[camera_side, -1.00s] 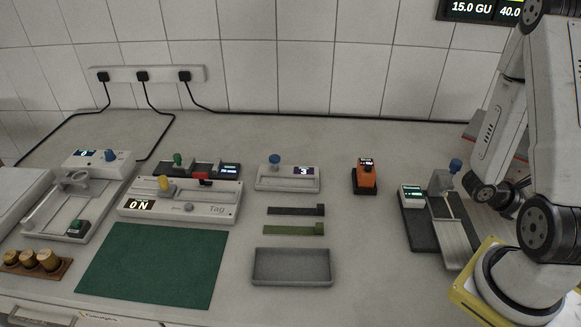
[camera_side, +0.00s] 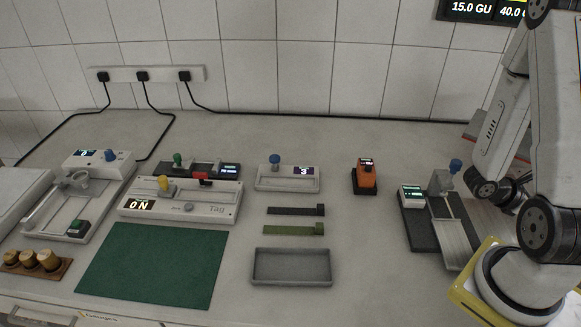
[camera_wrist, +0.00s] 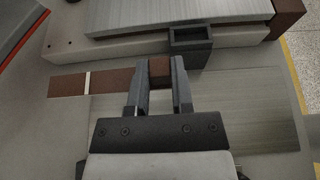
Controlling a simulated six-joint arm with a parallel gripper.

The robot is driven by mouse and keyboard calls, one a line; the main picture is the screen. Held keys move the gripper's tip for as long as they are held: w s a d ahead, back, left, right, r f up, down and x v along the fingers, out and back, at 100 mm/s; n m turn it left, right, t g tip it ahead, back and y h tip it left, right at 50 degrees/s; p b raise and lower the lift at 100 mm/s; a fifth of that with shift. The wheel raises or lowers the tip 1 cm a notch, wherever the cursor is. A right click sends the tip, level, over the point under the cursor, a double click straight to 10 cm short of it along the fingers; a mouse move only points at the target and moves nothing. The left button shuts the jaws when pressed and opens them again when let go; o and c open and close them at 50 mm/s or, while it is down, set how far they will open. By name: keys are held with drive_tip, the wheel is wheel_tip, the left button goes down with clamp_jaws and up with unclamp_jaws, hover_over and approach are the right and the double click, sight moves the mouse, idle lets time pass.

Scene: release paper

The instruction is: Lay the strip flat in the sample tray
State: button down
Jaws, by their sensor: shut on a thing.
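In the wrist view my gripper (camera_wrist: 159,75) is shut on the brown block end of a brown strip (camera_wrist: 65,84). The strip reaches out to the left of the fingers and has a pale line across it. In the side view the gripper and this strip are hidden or out of frame behind my arm at the right. The sample tray (camera_side: 291,281) is a shallow grey tray near the front middle of the bench, and it is empty.
A dark strip (camera_side: 292,211) and a green strip (camera_side: 290,230) lie behind the tray. A green mat (camera_side: 152,265) is left of it. An orange device (camera_side: 365,175) and a dark-based device (camera_side: 421,229) stand to the right. Bench between tray and that device is clear.

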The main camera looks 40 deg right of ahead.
drive_tip(key=w+r+n+t+h, duration=0.4)
drive_tip(key=w+r+n+t, duration=0.3)
drive_tip(key=w, duration=0.7)
drive_tip(key=w+a+r+n+t+y, duration=0.1)
drive_tip(key=w+a+n+t, duration=0.25)
drive_tip(key=w, duration=0.45)
drive_tip(key=w+a+r+n+t, duration=0.2)
drive_tip(key=w+a+n+t, duration=0.15)
drive_tip(key=w, duration=0.35)
drive_tip(key=w+a+r+n+t+y, duration=0.3)
drive_tip(key=w+a, duration=0.3)
drive_tip(key=a, duration=0.4)
drive_tip(key=w+a+r+n+t+y, duration=0.3)
drive_tip(key=w+a+n+t+y, duration=0.2)
drive_tip(key=a, duration=0.6)
drive_tip(key=shift+w+n+y, duration=0.3)
drive_tip(key=shift+w+n, duration=0.4)
drive_tip(key=shift+w, duration=0.4)
drive_tip(key=shift+a+f, duration=0.1)
